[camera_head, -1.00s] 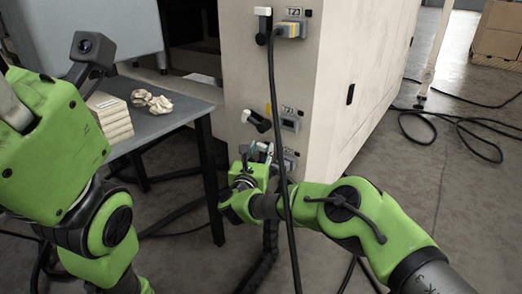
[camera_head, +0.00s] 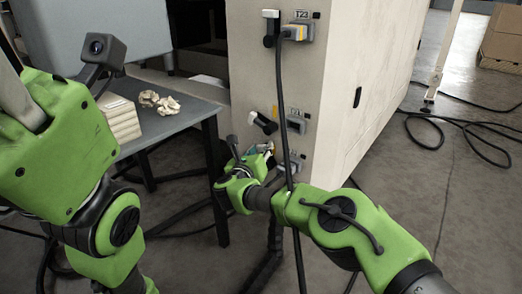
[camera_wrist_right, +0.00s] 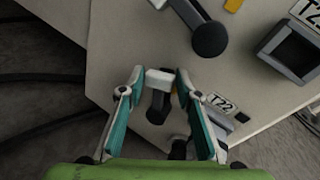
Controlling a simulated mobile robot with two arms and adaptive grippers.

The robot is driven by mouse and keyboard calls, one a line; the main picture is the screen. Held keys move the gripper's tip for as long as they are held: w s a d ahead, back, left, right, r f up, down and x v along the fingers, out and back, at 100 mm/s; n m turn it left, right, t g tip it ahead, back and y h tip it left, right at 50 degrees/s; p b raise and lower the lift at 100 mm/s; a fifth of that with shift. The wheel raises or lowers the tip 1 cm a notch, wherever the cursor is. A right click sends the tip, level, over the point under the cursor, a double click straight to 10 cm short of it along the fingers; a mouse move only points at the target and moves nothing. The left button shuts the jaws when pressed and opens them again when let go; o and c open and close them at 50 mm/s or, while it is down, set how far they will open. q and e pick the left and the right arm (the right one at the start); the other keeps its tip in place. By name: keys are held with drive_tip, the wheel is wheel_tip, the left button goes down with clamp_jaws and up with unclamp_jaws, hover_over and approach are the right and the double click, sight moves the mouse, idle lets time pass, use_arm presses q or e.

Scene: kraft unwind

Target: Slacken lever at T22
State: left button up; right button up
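The T22 lever (camera_wrist_right: 158,98) has a white block with a dark handle and sits on the pale cabinet face. In the right wrist view it lies between the two teal-padded fingers of my right gripper (camera_wrist_right: 159,76). The fingers are apart, with a gap visible on the left; I cannot tell whether the right finger touches. The T22 label (camera_wrist_right: 222,104) is partly behind the right finger. In the head view my right gripper (camera_head: 264,152) is low at the cabinet corner and largely hides this lever.
Another lever (camera_head: 263,122) and the T23 lever (camera_head: 270,28) are higher on the cabinet (camera_head: 345,100). A black cable (camera_head: 281,90) hangs from the T23 connector (camera_head: 297,33) past my right arm. A table (camera_head: 190,110) stands left. Cables lie on the floor.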

drive_tip(key=shift+o, duration=1.1)
drive_tip(key=v, duration=1.2)
